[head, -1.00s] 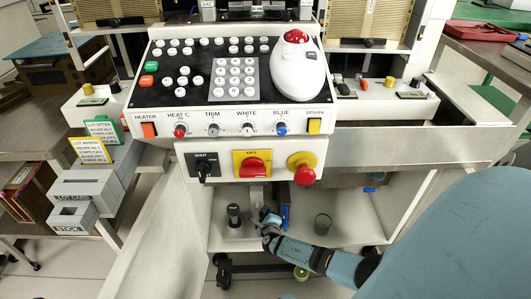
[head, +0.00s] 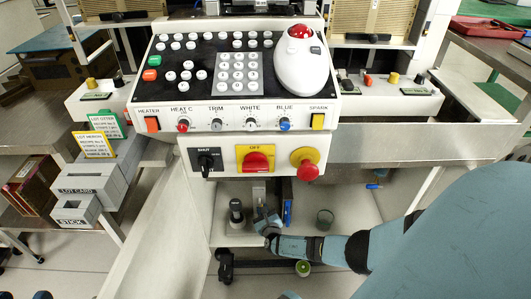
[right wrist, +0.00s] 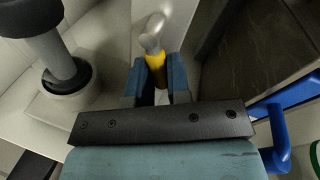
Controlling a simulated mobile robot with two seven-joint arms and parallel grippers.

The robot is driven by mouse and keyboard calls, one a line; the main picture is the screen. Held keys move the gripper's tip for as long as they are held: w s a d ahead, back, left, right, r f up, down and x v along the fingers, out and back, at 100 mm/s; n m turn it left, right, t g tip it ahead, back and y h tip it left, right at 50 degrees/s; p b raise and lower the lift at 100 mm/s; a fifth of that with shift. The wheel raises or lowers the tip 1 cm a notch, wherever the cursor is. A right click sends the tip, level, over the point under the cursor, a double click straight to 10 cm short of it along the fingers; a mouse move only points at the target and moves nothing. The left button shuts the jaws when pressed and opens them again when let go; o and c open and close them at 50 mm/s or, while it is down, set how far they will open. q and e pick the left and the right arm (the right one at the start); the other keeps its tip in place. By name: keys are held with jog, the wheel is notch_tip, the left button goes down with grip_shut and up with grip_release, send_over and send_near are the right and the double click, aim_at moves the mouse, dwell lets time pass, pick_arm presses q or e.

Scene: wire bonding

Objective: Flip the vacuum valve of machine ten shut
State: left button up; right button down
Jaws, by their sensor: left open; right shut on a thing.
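A small lever with a silver knob (right wrist: 152,35) and a yellow neck (right wrist: 156,62) stands between the blue fingers of my right gripper (right wrist: 160,82) in the right wrist view. The fingers are shut on the yellow neck; the silver knob sticks out beyond them. In the head view my right gripper (head: 266,222) is low, in the open bay under the front panel, and the lever is too small to make out. A black switch (head: 207,162) marked SHUT sits on the panel, clear of the gripper. I cannot read a machine number.
A black-topped post (head: 237,212) stands left of the right gripper. A yellow-based red knob (head: 307,164) and a red rotary switch (head: 256,160) sit on the panel above.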

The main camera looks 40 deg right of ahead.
jog(key=shift+w+a+f+m+t, duration=0.1)
jog(key=shift+w+a+m+t, duration=0.1)
jog(key=shift+m, duration=0.45)
jog(key=shift+w+a+r+m+t, duration=0.1)
jog(key=shift+w+m+t, duration=0.1)
jog(key=shift+m, duration=0.5)
jog(key=shift+w+a+f+m+t, duration=0.1)
jog(key=shift+w+a+m+t, duration=0.1)
jog(key=shift+m, duration=0.45)
jog(key=c, duration=1.1)
grip_release()
jog(key=shift+s, duration=0.1)
